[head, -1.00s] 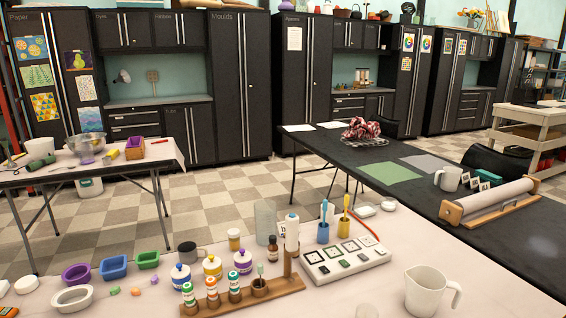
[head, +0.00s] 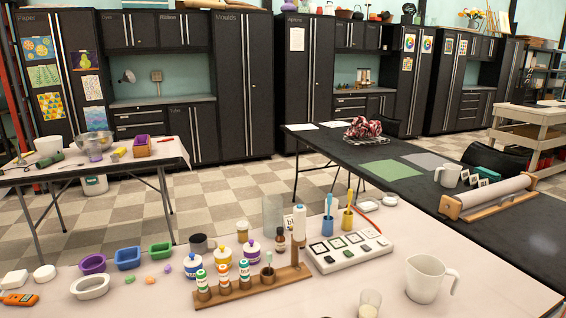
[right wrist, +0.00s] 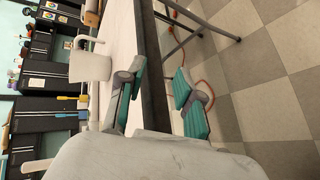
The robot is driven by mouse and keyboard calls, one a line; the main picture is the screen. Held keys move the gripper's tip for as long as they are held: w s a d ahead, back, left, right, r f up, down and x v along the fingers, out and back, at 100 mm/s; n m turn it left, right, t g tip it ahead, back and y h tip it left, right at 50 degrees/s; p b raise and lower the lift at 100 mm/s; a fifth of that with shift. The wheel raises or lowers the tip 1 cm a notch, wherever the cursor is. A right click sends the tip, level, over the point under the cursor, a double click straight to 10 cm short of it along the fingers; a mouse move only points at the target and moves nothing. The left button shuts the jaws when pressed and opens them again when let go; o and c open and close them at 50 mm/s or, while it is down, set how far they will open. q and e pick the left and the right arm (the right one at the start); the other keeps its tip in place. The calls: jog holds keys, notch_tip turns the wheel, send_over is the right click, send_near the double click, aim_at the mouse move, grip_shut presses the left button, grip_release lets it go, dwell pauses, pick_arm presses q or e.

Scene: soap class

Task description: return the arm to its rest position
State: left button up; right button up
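My right gripper (right wrist: 160,72) shows in the right wrist view with its two teal-padded fingers spread apart and nothing between them. It is beside the table's dark edge (right wrist: 150,50), and the tiled floor shows past it. A white pitcher (right wrist: 90,66) is in that view to the left of the fingers, apart from them. The same pitcher (head: 425,279) stands on the pale front table in the head view. Neither gripper shows in the head view, and my left gripper is in no frame.
The front table (head: 330,290) holds a wooden bottle rack (head: 240,287), a white palette tray (head: 345,252), a small glass (head: 369,303) and coloured moulds (head: 127,258). A black table (head: 420,200) with a roller stands behind on the right. A side table (head: 110,165) is at left.

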jog(key=s+a+f+m+g+y, duration=0.35)
jog(key=s+a+m, duration=0.2)
jog(key=a, duration=0.25)
jog(key=s+a+f+m+g+y, duration=0.25)
jog(key=s+a+m+y, duration=0.25)
jog(key=s+a, duration=0.25)
notch_tip(320, 180, down, 21)
jog(key=g+p, duration=0.2)
jog(key=p, duration=0.1)
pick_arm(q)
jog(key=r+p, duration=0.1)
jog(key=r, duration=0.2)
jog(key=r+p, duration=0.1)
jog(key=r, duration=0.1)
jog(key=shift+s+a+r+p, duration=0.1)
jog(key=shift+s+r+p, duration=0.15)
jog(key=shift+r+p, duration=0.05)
pick_arm(e)
jog(key=s+d+f+g, duration=0.1)
jog(key=s+d+f, duration=0.1)
jog(key=s+f, duration=1.2)
jog(key=s, duration=0.3)
jog(key=shift+d+f+n+h, duration=0.2)
jog(key=shift+d+n+h, duration=0.15)
